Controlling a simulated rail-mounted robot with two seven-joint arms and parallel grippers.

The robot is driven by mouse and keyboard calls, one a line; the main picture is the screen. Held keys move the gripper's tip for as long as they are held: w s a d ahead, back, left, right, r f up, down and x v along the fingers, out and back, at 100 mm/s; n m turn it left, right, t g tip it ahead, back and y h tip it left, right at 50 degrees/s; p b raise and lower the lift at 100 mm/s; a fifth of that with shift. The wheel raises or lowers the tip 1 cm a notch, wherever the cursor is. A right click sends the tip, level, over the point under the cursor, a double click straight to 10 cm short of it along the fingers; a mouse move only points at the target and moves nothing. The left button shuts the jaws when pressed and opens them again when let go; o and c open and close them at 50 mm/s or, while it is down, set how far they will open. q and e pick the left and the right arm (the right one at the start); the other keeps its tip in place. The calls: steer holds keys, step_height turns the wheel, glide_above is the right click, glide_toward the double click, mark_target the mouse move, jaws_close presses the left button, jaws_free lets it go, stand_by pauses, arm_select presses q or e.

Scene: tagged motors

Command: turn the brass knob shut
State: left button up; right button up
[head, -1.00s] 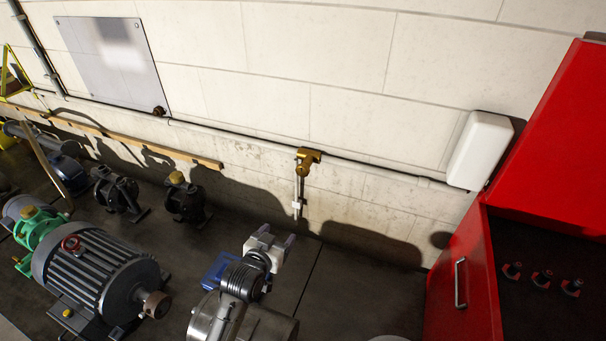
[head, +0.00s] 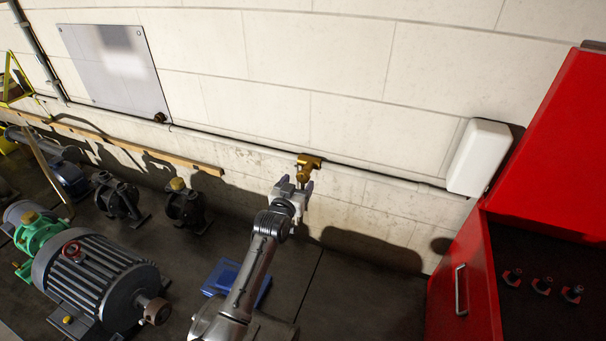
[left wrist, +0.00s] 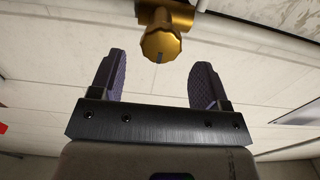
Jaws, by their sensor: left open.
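The brass knob (head: 304,172) is on a brass valve fitting (head: 309,159) on the wall pipe. In the left wrist view the scalloped brass knob (left wrist: 161,46) shows at the top centre, with a small dark mark on its lower rim. My left gripper (head: 296,188) is open and empty, just below the knob in the head view. In the left wrist view its two dark ridged fingers (left wrist: 158,82) stand apart, with the knob beyond and between them, not gripped. My right gripper is not in view.
A pale pipe (head: 385,179) runs along the wall. A red cabinet (head: 464,262) stands at the right, by a white wall box (head: 479,157). Motors, including a large grey one (head: 98,276), and a blue tray (head: 222,276) are at lower left.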

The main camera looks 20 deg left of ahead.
mark_target(302, 177)
arm_select(q)
steer(key=shift+w, duration=2.25)
steer(key=shift+c, duration=0.3)
steer(key=c, duration=0.8)
